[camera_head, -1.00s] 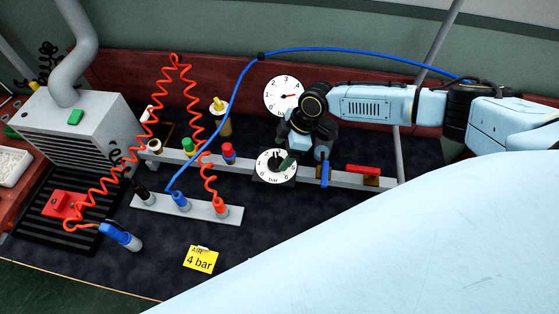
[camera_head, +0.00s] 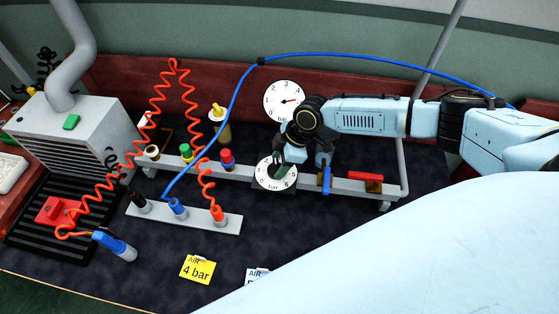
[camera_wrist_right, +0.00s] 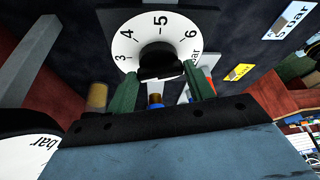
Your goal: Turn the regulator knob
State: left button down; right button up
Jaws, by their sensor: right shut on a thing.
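The regulator's black knob (camera_wrist_right: 160,62) sits in the middle of a white numbered dial marked in bar (camera_head: 263,179), which also shows in the right wrist view (camera_wrist_right: 128,42). My right gripper (camera_head: 280,165) has come down over the dial from above. In the right wrist view its green fingers (camera_wrist_right: 158,84) stand on either side of the knob and are shut on it. In the head view the gripper mostly hides the knob. A round gauge with a red needle (camera_head: 284,100) stands behind the dial. A yellow card reading "AIR 4 bar" (camera_head: 197,269) lies in front. My left gripper is not in view.
A blue-handled valve (camera_head: 326,180) and a red-handled valve (camera_head: 364,176) are close right of the dial. Red coiled hoses (camera_head: 148,112) and a blue hose (camera_head: 236,94) rise to the left. A second card (camera_head: 257,275) lies in front. The front mat is mostly clear.

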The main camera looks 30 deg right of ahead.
jog(key=shift+s+a+r+m+t+p, duration=0.15)
jog(key=shift+m+t+p, duration=0.25)
jog(key=shift+m+p, duration=1.05)
jog(key=shift+h+p, duration=0.3)
jog(key=shift+p, duration=0.4)
jog(key=o, duration=1)
jog(key=p+v, duration=0.7)
jog(key=v, duration=0.4)
jog(key=shift+s+d+r, duration=0.25)
jog(key=shift+r, duration=0.05)
